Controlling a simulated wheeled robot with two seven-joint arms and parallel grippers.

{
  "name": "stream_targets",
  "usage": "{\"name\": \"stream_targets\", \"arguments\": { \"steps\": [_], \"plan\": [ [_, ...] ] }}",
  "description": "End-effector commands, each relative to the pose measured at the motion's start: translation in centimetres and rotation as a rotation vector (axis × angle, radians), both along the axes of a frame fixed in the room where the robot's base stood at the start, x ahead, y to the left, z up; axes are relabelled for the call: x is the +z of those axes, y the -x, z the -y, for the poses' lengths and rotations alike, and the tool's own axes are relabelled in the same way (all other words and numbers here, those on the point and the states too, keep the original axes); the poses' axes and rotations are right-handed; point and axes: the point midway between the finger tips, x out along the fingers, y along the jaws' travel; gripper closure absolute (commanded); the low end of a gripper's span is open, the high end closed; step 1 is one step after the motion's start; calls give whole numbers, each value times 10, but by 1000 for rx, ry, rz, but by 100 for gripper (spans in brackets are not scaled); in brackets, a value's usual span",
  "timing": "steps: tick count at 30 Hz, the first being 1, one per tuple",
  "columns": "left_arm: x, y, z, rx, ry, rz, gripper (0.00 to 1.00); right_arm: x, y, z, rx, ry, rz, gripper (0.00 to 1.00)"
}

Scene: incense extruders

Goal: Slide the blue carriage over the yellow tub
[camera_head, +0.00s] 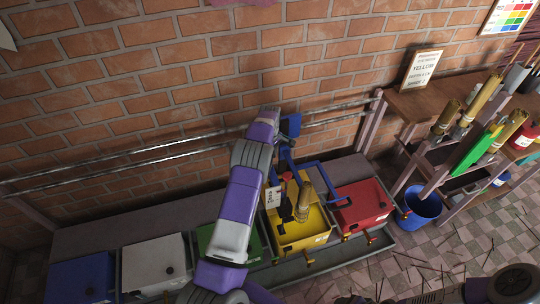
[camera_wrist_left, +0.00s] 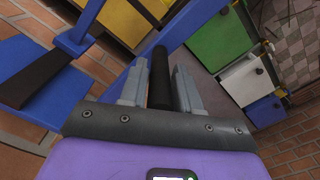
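The blue carriage (camera_head: 289,126) is on the metal rails along the brick wall. Its blue frame reaches forward and overlaps the back of the yellow tub (camera_head: 318,238) and part of the red tub (camera_head: 366,215); its exact height above them is unclear. A golden cylinder (camera_head: 304,202) shows in front of the yellow tub's interior. My left gripper (camera_wrist_left: 160,85) is shut around a black handle (camera_wrist_left: 160,70), with a finger on each side; blue carriage parts (camera_wrist_left: 78,38) are beside it.
Green (camera_head: 249,243), white (camera_head: 152,262) and blue (camera_head: 82,278) tubs stand to the left of the yellow one. A blue bucket (camera_head: 420,207) stands right of the red tub. A wooden shelf (camera_head: 405,103) with golden cylinders is at the right. The rail is clear to the left.

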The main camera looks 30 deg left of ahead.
Motion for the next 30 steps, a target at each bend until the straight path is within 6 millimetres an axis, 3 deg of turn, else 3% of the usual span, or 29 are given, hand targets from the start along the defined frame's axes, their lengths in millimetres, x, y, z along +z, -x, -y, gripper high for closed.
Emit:
{"name": "stream_targets", "arguments": {
  "steps": [3,13,24,30],
  "plan": [
    [0,0,0,-1,-1,0,52,0,0,0,0,0,0,39],
    [5,0,0,-2,-2,1,52,1,0,0,0,0,0,39],
    [63,-1,0,-1,-2,2,52,15,0,0,0,0,0,39],
    [76,0,0,-1,-2,1,52,17,0,0,0,0,0,39]
  ]
}}
